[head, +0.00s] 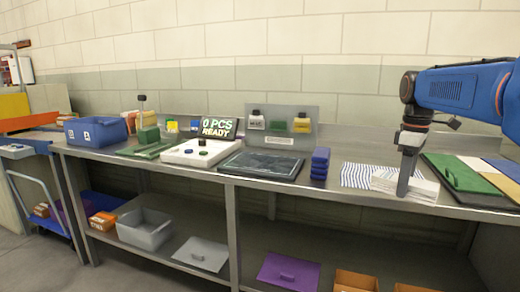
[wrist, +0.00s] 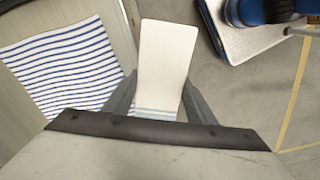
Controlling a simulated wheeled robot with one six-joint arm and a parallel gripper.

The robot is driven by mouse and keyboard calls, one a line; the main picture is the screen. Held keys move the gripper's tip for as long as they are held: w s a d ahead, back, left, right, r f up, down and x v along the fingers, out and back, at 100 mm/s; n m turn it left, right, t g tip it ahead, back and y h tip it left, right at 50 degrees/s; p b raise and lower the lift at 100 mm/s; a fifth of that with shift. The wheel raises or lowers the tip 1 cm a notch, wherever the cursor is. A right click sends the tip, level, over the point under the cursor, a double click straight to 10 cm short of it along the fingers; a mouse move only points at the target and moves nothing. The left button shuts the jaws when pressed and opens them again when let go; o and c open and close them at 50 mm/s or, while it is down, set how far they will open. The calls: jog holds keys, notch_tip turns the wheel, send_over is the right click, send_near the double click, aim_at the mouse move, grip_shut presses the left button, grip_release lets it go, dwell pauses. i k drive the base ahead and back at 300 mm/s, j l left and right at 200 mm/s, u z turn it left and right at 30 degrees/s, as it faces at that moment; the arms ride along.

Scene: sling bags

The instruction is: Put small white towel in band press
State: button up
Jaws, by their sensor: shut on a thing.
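In the wrist view my gripper (wrist: 160,97) is shut on a small white towel (wrist: 166,55), a narrow piece with pale blue bands near the fingers. The head view does not clearly separate the held towel from the white pile. A white flat-based device (head: 190,155) with a lit display (head: 218,127) reading "0 PCS READY" stands left of centre; I cannot tell for certain that it is the band press.
A blue-striped cloth (head: 362,175) lies just left of the gripper. A blue stack (head: 320,163) and a dark flat tray (head: 262,166) stand between it and the white device. Green and other coloured boards (head: 460,175) lie at right. A blue bin (head: 95,131) stands far left.

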aim_at(155, 148)
jog(key=i, duration=1.15)
